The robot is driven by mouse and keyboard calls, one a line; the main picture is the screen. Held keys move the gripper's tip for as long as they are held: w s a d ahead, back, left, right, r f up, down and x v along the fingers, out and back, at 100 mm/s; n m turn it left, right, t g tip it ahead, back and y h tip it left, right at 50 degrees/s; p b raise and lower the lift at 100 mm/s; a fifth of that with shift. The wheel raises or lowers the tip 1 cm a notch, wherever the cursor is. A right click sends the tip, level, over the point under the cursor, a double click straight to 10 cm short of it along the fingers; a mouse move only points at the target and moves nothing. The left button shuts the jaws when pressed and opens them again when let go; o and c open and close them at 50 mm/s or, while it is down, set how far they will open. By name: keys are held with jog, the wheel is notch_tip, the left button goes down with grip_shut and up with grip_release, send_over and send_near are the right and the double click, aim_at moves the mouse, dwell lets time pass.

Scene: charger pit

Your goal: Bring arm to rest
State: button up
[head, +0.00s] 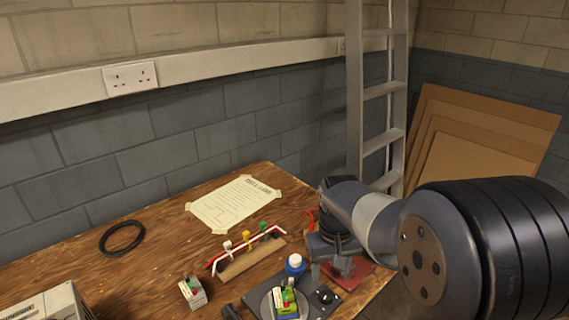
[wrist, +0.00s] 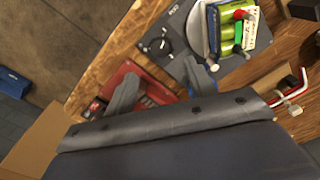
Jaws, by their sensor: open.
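My arm reaches in from the right in the head view. My gripper (head: 332,272) is open, its two fingers pointing down over the right end of the wooden bench (head: 150,245). The fingers also show apart in the wrist view (wrist: 163,90), with nothing seen held between them. A red tray or mat (head: 355,277) lies under and beside the fingers; in the wrist view it shows between and behind them (wrist: 130,75), partly hidden by my gripper.
A dark scale-like device (head: 326,297) carries a green battery pack (head: 286,304). A blue bottle (head: 295,266) stands close to my gripper. A small terminal block (head: 192,292), a cable rack (head: 250,258) and a black ring (head: 122,237) lie leftward. A ladder (head: 355,90) stands behind.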

aim_at(326, 295)
notch_tip(326, 295, down, 9)
jog(key=shift+r+b, duration=0.1)
jog(key=shift+b, duration=0.6)
jog(key=shift+r+m+b, duration=0.1)
jog(key=shift+m+b, duration=0.2)
jog(key=shift+m, duration=0.8)
jog(key=shift+r, duration=0.1)
